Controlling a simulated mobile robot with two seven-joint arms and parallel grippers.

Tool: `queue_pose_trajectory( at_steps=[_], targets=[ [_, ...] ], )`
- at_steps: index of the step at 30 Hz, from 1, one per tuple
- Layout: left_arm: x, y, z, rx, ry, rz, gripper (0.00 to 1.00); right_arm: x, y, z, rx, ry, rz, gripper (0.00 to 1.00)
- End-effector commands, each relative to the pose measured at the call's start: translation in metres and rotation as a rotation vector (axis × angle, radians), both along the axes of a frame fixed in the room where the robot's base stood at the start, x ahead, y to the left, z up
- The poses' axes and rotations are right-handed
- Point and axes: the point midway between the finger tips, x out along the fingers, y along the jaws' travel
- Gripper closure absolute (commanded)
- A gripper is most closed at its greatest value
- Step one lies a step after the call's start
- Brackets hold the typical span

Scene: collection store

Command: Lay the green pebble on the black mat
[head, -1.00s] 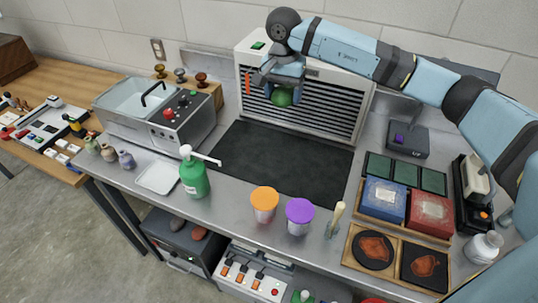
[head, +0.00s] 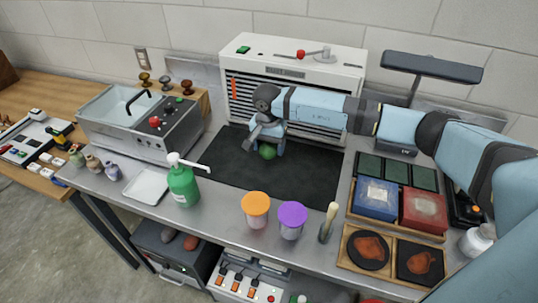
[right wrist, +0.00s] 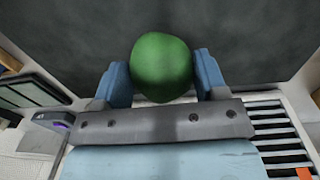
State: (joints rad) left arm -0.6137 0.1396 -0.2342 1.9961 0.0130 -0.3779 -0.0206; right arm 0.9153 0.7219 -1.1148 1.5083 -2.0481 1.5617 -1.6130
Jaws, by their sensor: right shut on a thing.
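The green pebble (head: 267,152) is between the fingers of my right gripper (head: 264,147), over the black mat (head: 222,168) in the head view. In the right wrist view the pebble (right wrist: 162,68) sits between the two blue fingers of the gripper (right wrist: 160,82), with the dark mat (right wrist: 245,35) behind it. The right gripper is shut on the pebble. It is low over the mat; I cannot tell whether the pebble touches it. My left gripper is not in view.
A white slatted unit (head: 340,62) stands behind the mat. A green pump bottle (head: 183,187) and a white tray (head: 147,185) are on the left. Cups with orange (head: 256,204) and purple (head: 292,214) lids stand in front. Wooden trays with boxes (head: 376,199) are on the right.

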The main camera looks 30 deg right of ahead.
Motion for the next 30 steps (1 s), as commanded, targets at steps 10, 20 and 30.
queue_pose_trajectory(
  at_steps=[10, 20, 30],
  targets=[
    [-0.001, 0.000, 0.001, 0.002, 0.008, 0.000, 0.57, -0.001, 0.001, -0.036, 0.002, 0.003, -0.001, 0.70],
    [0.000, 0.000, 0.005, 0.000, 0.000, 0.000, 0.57, 0.000, 0.000, -0.046, 0.000, -0.001, 0.001, 0.70],
    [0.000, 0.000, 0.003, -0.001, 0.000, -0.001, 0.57, 0.000, 0.000, -0.049, 0.000, 0.000, 0.000, 0.09]
  ],
)
